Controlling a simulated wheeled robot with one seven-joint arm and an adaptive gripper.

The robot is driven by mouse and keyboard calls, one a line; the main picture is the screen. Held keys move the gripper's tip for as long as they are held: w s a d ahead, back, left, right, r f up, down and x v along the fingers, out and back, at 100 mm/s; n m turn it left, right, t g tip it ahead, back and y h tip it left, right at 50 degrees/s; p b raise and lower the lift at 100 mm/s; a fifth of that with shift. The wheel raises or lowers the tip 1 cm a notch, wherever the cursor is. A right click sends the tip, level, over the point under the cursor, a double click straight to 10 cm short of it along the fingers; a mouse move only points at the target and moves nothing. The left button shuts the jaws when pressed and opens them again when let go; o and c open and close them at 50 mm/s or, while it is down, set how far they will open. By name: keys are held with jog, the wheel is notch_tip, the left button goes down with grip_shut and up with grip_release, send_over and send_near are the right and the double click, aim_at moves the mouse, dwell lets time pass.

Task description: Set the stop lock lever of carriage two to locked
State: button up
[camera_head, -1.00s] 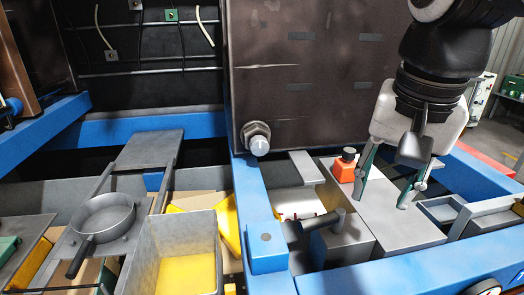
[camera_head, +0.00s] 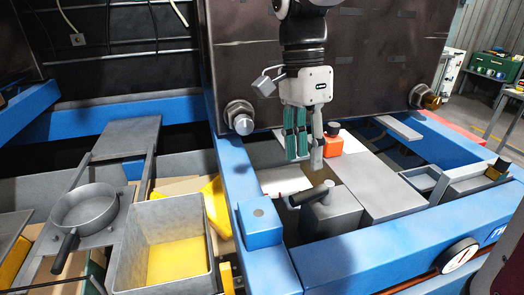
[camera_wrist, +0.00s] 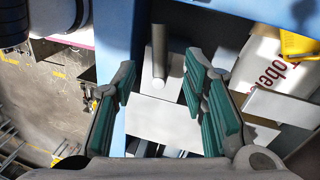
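A dark grey lever handle (camera_head: 312,193) slants up from a grey block (camera_head: 332,215) inside the blue frame (camera_head: 255,175). I take it to be the stop lock lever; I cannot read whether it is locked. My gripper (camera_head: 303,155) hangs above and slightly behind the handle, fingers pointing down, apart from it. The gripper is open and empty, with green finger pads. In the wrist view the handle (camera_wrist: 159,60) shows as a rod in the gap between the spread fingers, with the pale block top (camera_wrist: 165,122) below.
A large dark panel (camera_head: 375,70) with bolts rises behind. A round gauge (camera_head: 459,254) sits on the front blue beam. A pan (camera_head: 86,210) and grey bin (camera_head: 128,255) are at left.

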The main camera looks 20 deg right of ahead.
aim_at(310, 199)
jog(key=f, duration=0.2)
jog(key=s+f, duration=0.1)
jog(key=f, duration=0.4)
jog(key=shift+s+d+f+p, duration=0.15)
jog(key=shift+s+f+p, duration=0.1)
jog(key=shift+p, duration=0.05)
grip_shut()
